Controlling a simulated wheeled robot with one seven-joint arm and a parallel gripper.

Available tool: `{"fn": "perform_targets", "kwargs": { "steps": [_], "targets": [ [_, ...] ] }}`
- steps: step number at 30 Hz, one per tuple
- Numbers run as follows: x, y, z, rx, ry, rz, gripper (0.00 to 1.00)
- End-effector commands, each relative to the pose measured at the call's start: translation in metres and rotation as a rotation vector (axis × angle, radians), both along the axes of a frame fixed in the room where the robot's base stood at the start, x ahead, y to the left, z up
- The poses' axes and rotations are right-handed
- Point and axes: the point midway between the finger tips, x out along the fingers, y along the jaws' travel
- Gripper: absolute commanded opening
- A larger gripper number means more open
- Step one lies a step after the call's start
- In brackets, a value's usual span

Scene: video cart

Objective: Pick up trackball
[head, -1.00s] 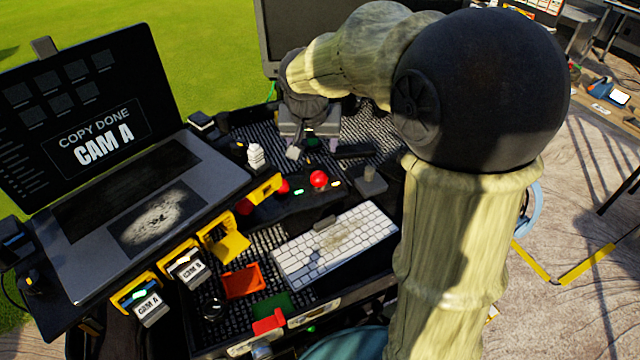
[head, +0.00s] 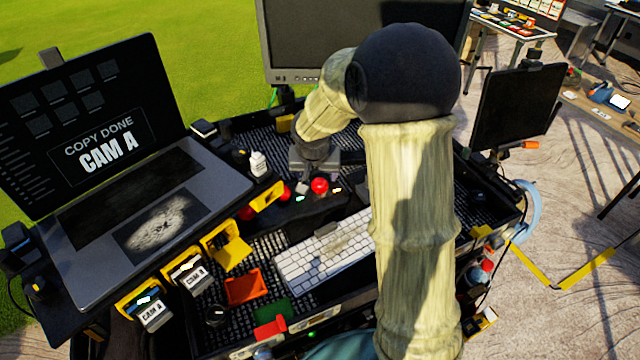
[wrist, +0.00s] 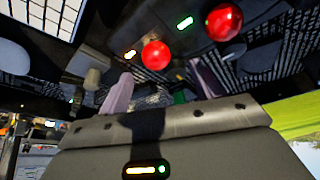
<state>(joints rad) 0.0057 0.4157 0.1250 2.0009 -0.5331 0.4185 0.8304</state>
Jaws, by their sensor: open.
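A shiny red ball (head: 320,186), which looks like the trackball, sits on a black control panel (head: 300,211) behind the keyboard. It also shows in the wrist view (wrist: 155,54). A second red ball (head: 284,192) is just left of it, and also shows in the wrist view (wrist: 224,21). My gripper (head: 303,186) is above the panel near the balls, partly hidden by its own wrist. In the wrist view my gripper (wrist: 161,86) has its two pale fingers apart with nothing held. The nearer red ball shows between and beyond them.
A white keyboard (head: 322,255) lies in front of the panel. A laptop (head: 130,200) is at left, with a white bottle (head: 257,163) beside it. A monitor (head: 350,40) stands behind. Yellow card holders (head: 228,245) and an orange tray (head: 246,287) are at the front.

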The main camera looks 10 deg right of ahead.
Motion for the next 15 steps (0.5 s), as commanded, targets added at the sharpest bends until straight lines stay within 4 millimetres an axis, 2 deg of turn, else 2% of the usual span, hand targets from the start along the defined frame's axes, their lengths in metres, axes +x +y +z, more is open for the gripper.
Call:
{"fn": "perform_targets", "kwargs": {
  "steps": [11,15],
  "targets": [
    [0.002,0.0,-0.004,0.001,-0.001,0.0,0.66],
    [0.003,-0.003,-0.013,-0.001,0.002,0.001,0.66]
  ]
}}
